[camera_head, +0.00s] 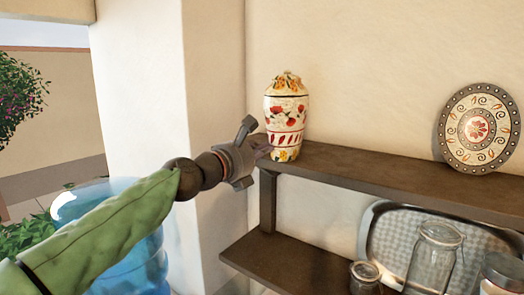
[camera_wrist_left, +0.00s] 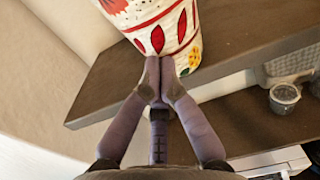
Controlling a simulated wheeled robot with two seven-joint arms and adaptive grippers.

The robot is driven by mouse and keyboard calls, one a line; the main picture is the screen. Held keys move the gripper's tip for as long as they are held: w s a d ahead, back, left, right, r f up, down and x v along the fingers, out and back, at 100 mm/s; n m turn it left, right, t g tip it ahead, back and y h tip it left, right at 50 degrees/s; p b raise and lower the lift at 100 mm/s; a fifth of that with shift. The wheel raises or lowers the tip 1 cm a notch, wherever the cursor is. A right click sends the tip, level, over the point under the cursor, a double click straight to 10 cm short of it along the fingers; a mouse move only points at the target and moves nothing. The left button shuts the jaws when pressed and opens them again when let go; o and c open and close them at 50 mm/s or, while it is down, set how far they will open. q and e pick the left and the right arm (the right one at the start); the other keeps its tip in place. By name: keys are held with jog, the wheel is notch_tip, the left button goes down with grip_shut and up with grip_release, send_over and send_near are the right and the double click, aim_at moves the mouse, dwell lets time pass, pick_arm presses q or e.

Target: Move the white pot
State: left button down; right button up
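The white pot (camera_head: 285,118) is a tall lidded jar with red flowers and bands. It stands upright at the left end of the upper shelf (camera_head: 350,168). Its lower part also shows at the top of the left wrist view (camera_wrist_left: 165,28). My left gripper (camera_head: 265,150) is at the pot's lower left side. In the left wrist view its fingertips (camera_wrist_left: 160,72) are together, with nothing seen between them. They overlap the pot's lower edge; I cannot tell whether they touch it. My right gripper is in neither view.
A patterned round plate (camera_head: 478,128) leans on the wall at the right of the upper shelf. The lower shelf (camera_head: 290,262) holds a tray (camera_head: 385,235), a glass jar (camera_head: 432,262) and a small jar (camera_head: 365,275). The upper shelf is clear between pot and plate.

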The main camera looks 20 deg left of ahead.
pick_arm(q)
jog(key=p+x, duration=0.2)
jog(key=x, duration=0.5)
jog(key=shift+w+d+p, duration=0.1)
jog(key=shift+w+p, duration=0.2)
jog(key=shift+s, duration=0.1)
jog(key=shift+s, duration=0.1)
